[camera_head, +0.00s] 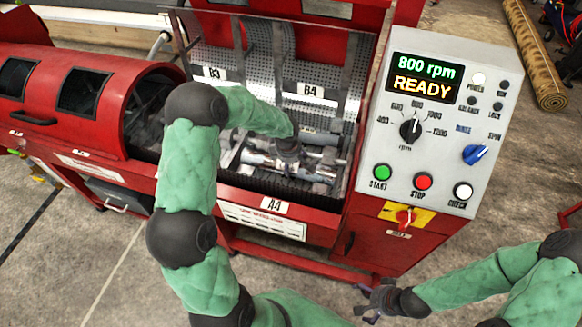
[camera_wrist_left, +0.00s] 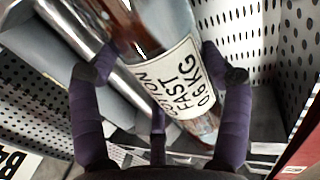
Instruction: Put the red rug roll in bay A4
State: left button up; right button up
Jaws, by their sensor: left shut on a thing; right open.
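In the left wrist view, a rug roll (camera_wrist_left: 128,22) with reddish-brown ends lies between the fingers of my left gripper (camera_wrist_left: 160,85). Its white label (camera_wrist_left: 180,82) reads cotton, fast, 0.6 kg. My left gripper is shut on it. In the head view, my left gripper (camera_head: 290,165) is down inside the perforated drum, above the A4 label (camera_head: 273,205) on the red front rim. The roll's red cannot be made out there, and my arm covers part of the drum. My right gripper (camera_head: 378,300) is open and empty at the lower right, away from the machine.
Labels B3 (camera_head: 214,73) and B4 (camera_head: 310,90) mark bays at the back. Metal bars cross the drum. The control panel (camera_head: 440,130) stands at the right and reads 800 rpm, ready. A red hood (camera_head: 75,95) is at the left. A patterned roll (camera_head: 537,55) lies on the floor.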

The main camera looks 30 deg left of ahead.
pick_arm(q)
jog(key=shift+x, duration=0.95)
jog(key=shift+s, duration=0.15)
jog(key=shift+f+b, duration=0.1)
jog(key=shift+b, duration=0.2)
jog(key=o, duration=1.7)
jog(key=p+v, duration=0.4)
jog(key=v, duration=0.8)
jog(key=shift+d, duration=0.1)
